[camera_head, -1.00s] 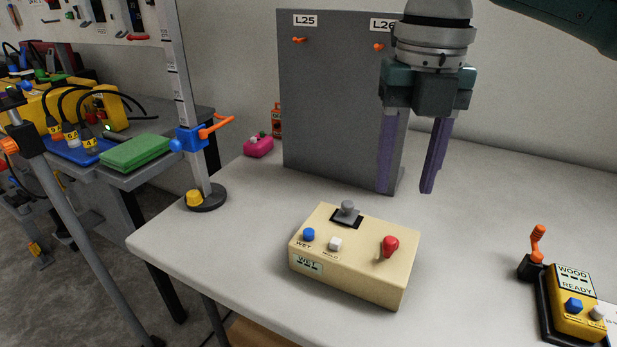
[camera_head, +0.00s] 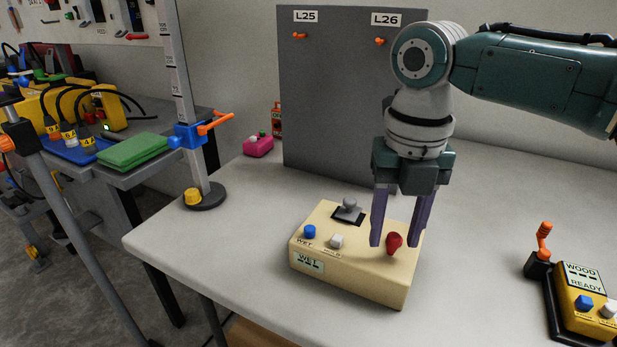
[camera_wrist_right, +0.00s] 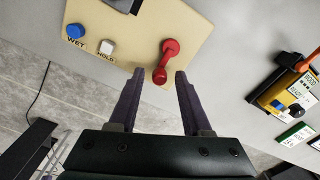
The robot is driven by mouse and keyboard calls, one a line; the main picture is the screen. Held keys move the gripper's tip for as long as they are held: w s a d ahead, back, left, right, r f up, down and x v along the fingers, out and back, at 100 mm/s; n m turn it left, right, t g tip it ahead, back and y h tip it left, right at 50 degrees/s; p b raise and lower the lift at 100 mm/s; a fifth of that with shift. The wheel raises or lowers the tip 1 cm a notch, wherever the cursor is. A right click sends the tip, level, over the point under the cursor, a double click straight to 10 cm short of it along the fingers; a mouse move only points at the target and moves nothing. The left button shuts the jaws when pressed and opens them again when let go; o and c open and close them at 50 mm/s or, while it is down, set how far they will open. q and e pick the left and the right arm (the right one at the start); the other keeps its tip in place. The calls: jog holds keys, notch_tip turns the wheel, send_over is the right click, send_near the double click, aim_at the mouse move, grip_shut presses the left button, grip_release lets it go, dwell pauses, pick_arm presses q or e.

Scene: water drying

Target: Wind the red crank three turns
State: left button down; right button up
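The red crank (camera_head: 394,243) is at the right end of the top of a cream box (camera_head: 347,284) on the white table. In the right wrist view the crank (camera_wrist_right: 167,60) shows as a short red arm with a round end and a knob. My right gripper (camera_head: 396,240) points down over the crank, with its two purple fingers apart. In the right wrist view the fingertips (camera_wrist_right: 160,73) stand on either side of the knob's end, with gaps visible. The gripper is open and holds nothing. My left gripper is not in view.
The box also bears a blue button (camera_head: 309,231), a white button (camera_head: 336,241) and a grey knob (camera_head: 349,205). A grey panel (camera_head: 340,90) stands behind. A yellow device (camera_head: 580,300) with an orange lever (camera_head: 543,240) sits at right. The table's front left is clear.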

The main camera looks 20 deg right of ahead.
grip_shut()
jog(key=shift+r, duration=0.1)
dwell(0.5)
